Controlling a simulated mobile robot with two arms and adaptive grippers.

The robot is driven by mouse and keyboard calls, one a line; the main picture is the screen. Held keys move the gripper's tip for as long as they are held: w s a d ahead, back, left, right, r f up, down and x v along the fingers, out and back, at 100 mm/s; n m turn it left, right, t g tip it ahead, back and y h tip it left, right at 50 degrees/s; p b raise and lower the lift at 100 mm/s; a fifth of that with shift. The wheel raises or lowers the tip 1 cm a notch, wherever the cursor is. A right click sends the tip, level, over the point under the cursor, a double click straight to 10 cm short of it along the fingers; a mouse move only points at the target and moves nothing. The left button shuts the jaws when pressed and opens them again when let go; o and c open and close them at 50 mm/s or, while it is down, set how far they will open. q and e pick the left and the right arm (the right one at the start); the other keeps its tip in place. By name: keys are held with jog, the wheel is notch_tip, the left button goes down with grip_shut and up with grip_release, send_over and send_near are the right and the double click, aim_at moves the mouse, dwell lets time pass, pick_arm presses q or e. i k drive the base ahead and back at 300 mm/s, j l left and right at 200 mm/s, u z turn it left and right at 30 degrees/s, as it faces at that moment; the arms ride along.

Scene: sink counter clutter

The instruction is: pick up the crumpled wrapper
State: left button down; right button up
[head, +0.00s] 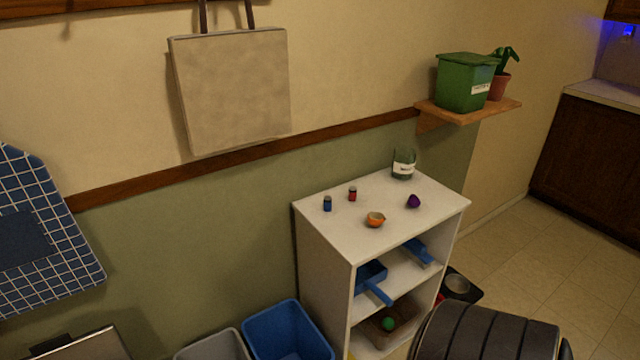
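A small purple crumpled piece (413,202), which looks like the wrapper, lies on the white top of a shelf unit (340,215), toward its right side. An orange bowl-like piece (375,220), perhaps a peel, lies to its left and nearer the front edge. The purple piece stands apart from the things around it, and nothing covers it. Neither of my grippers is in the head view.
A glass jar (403,163) stands behind the wrapper; small red (352,194) and blue (327,203) bottles stand to the left. Blue (288,330) and grey (214,346) bins stand below left. A wall shelf (468,112) holds a green box (465,82) and a plant (499,85).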

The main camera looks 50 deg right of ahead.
aim_at(414, 201)
jog(key=z, duration=2.25)
jog(key=i+l+u, duration=0.75)
jog(key=i+j, duration=0.05)
